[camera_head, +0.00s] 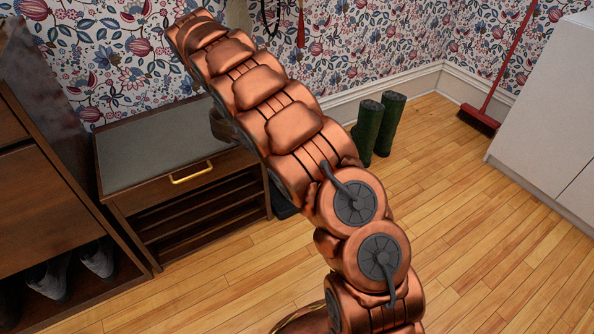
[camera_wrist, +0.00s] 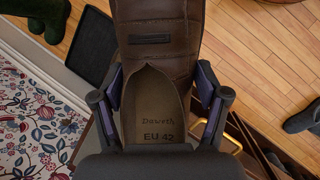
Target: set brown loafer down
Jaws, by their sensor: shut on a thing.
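The brown loafer (camera_wrist: 165,50) fills the middle of the wrist view, its toe toward the top and its tan insole, marked EU 42, facing the camera. My gripper (camera_wrist: 160,88) is shut on it, with a finger on each side of the shoe opening. In the head view my copper arm hides most of the gripper and loafer; a small brown shape (camera_head: 222,126) beside the arm above the bench may be part of either. I cannot tell whether the loafer touches anything below.
The shoe bench (camera_head: 150,152) has a bare grey top, a gold-handled drawer and slatted shelves. A black tray (camera_wrist: 92,48) lies on the floor near green boots (camera_head: 378,130). A dark cabinet (camera_head: 45,200) holds grey shoes at left. A red broom (camera_head: 500,75) and white cabinet (camera_head: 550,110) stand right.

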